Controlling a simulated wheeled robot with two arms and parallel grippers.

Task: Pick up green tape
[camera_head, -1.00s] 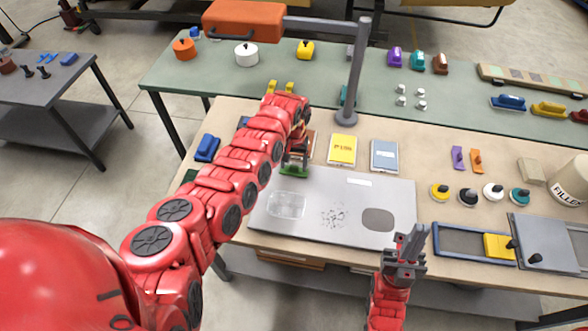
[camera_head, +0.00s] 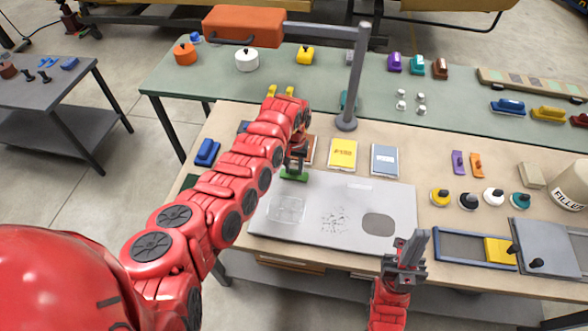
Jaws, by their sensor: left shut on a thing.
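The green tape (camera_head: 294,177) shows as a small green piece at the upper left edge of the grey panel (camera_head: 395,195). My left gripper (camera_head: 295,168) is right above it and shut on it. The arm and gripper hide part of the tape, and I cannot tell whether it still touches the panel. My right gripper (camera_head: 408,250) points up near the table's front edge, below the panel, away from the tape. Its fingers look close together, but the gap is hard to see.
A yellow packet (camera_head: 343,153) and a blue-grey packet (camera_head: 385,159) lie behind the panel. A grey post (camera_head: 357,75) stands behind my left gripper. Several round-knobbed tools, a sliding tray (camera_head: 460,243) and a filler tub (camera_head: 570,185) fill the right side.

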